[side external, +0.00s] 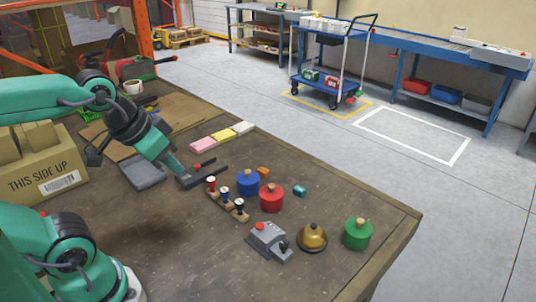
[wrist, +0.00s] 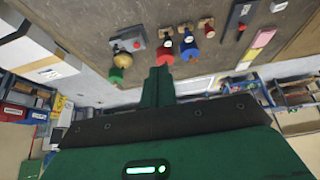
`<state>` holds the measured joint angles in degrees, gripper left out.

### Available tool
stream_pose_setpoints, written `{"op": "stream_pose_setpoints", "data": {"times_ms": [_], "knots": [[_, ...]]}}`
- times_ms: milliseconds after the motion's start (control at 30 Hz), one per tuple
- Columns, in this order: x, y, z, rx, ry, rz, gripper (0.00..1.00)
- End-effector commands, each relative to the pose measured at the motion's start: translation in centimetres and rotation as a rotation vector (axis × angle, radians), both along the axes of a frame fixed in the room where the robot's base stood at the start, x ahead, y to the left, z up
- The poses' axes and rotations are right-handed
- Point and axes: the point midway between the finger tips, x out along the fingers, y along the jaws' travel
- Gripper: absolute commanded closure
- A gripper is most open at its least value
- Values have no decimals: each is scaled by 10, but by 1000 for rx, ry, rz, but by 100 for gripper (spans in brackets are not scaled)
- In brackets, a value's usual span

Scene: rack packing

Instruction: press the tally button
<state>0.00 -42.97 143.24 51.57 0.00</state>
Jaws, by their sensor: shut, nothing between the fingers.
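The likely tally device is a grey box (side external: 270,243) at the front middle of the table. The box also shows at the upper middle of the wrist view (wrist: 131,36). My gripper (side external: 181,173) is shut and empty, tilted down above the table near the black bar. It is well to the left of and behind the box, apart from it. Its closed green fingers (wrist: 159,82) show in the wrist view.
Stamps (side external: 225,194), a blue weight (side external: 248,183) and a red weight (side external: 271,198) stand between my gripper and the box. A gold bell (side external: 312,236) and a green weight (side external: 357,234) stand to its right. A black bar (side external: 208,176) lies by my gripper. The front-left tabletop is clear.

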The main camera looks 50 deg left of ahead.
Motion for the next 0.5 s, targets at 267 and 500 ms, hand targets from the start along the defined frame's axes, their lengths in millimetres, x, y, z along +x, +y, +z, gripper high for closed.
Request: {"op": "stream_pose_setpoints", "data": {"times_ms": [267,500], "knots": [[2,-1,1,-4,13,5,100],[11,-4,3,-20,83,28,100]]}}
